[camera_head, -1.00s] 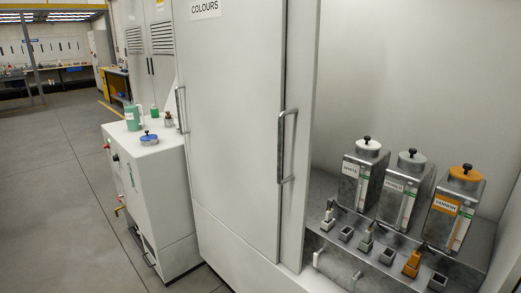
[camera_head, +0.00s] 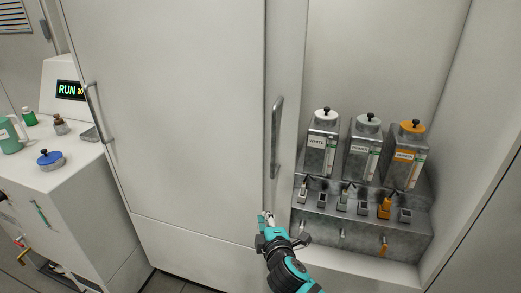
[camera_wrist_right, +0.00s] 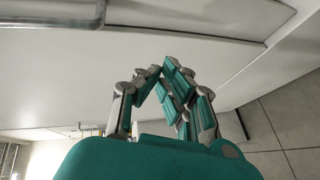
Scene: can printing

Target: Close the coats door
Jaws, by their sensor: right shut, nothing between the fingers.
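The cabinet's right compartment stands open. A tall pale panel (camera_head: 190,120) covers the part to its left, and a narrow pale strip with a vertical metal handle (camera_head: 276,140) borders the opening. I cannot tell for sure which panel is the coats door; no coats label is readable. My right gripper (camera_head: 266,216) is shut and empty, below the handle and near the panel's edge. In the right wrist view its fingertips (camera_wrist_right: 160,68) are together in front of a pale surface, with a metal bar (camera_wrist_right: 70,22) at upper left. My left gripper is not in view.
White, grey and orange-capped containers (camera_head: 406,155) stand on a metal dispenser (camera_head: 320,228) inside the opening. Another handle (camera_head: 93,112) is at the panel's left. A white machine (camera_head: 75,185) with a blue-lidded pot (camera_head: 48,158) stands left.

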